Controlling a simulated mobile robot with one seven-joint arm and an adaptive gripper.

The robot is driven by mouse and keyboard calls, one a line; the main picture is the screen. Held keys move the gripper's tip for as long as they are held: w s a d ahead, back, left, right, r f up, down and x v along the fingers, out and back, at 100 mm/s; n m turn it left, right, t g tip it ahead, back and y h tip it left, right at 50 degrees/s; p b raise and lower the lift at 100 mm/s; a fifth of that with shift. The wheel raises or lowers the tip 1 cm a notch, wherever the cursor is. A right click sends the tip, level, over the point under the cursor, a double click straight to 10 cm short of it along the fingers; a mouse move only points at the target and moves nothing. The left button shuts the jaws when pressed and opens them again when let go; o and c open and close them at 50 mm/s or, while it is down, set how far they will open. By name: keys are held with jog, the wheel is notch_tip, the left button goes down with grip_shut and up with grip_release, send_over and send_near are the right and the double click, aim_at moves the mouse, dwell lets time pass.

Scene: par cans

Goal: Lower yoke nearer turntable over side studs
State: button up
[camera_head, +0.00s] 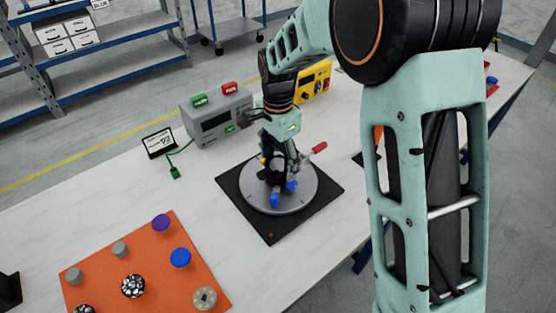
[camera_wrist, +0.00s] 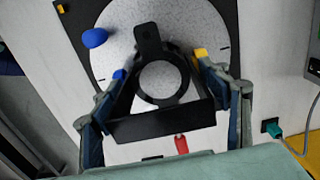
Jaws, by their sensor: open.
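The grey speckled turntable (camera_head: 300,195) sits on a black square mat (camera_head: 238,205); its disc (camera_wrist: 190,20) also shows in the wrist view. Over the disc is a black ring-shaped fixture (camera_wrist: 148,45) with a tab and a wide black bar (camera_wrist: 160,123), which looks like a yoke. I cannot tell whether the bar is over side studs. My gripper (camera_head: 277,160) points down over the turntable. In the wrist view, its open fingers (camera_wrist: 162,95) stand either side of the black parts, with no clear grip. Contact is hidden.
Blue knobs (camera_head: 275,200) and a red handle (camera_head: 318,148) are close around the gripper. Behind stand a grey meter box (camera_head: 215,117) and a yellow box (camera_head: 314,80). An orange board (camera_head: 150,275) with several round pieces lies left front. Bare white table separates it from the mat.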

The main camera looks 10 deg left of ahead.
jog(key=shift+o, duration=1.3)
jog(key=shift+r, duration=0.1)
notch_tip(320, 180, up, 12)
jog(key=shift+f, duration=0.1)
